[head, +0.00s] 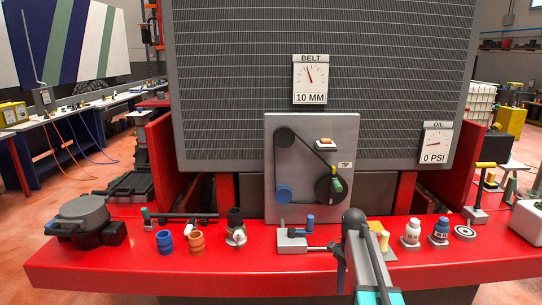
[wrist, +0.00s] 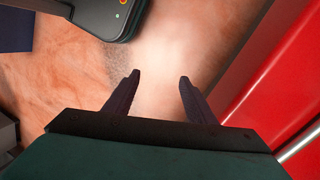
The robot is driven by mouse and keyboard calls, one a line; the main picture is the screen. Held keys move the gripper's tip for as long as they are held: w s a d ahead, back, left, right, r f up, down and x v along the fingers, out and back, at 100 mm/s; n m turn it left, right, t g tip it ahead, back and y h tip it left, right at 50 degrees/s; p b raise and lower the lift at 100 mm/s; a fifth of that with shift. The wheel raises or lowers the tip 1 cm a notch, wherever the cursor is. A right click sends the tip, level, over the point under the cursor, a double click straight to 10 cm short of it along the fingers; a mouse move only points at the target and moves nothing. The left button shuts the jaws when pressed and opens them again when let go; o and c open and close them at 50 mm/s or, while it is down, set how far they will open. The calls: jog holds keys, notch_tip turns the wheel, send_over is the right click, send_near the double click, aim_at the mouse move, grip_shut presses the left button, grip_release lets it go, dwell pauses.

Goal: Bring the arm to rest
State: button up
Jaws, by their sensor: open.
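My gripper (wrist: 159,79) shows in the wrist view with its two dark fingers spread apart. Nothing is between them; the mottled floor (wrist: 165,50) lies beyond. In the head view, my arm (head: 362,255) rises from the bottom edge, right of centre, in front of the red bench. It hides part of the bench top there. I cannot clearly make out the fingertips in the head view.
A red bench (head: 150,268) spans the head view, with a grey belt panel (head: 310,200) behind it. A dark pan-like unit (head: 83,218), blue cup (head: 165,242), orange cup (head: 196,243) and bottles (head: 411,232) stand on it. In the wrist view, a red surface (wrist: 285,90) is close at right.

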jog(key=s+a+f+n+g, duration=0.1)
jog(key=s+a+f, duration=0.1)
jog(key=s+f, duration=0.35)
jog(key=s+a+f+g, duration=0.1)
jog(key=s+f, duration=0.2)
jog(key=f, duration=0.5)
jog(key=s+a+f+n, duration=0.2)
jog(key=s+f+n, duration=0.4)
jog(key=s+f, duration=0.6)
jog(key=s+a+f+n, duration=0.2)
jog(key=s+f+n, duration=0.5)
jog(key=s+f, duration=0.5)
jog(key=s, duration=0.5)
jog(key=shift+s+a+g, duration=0.35)
jog(key=shift+g, duration=0.05)
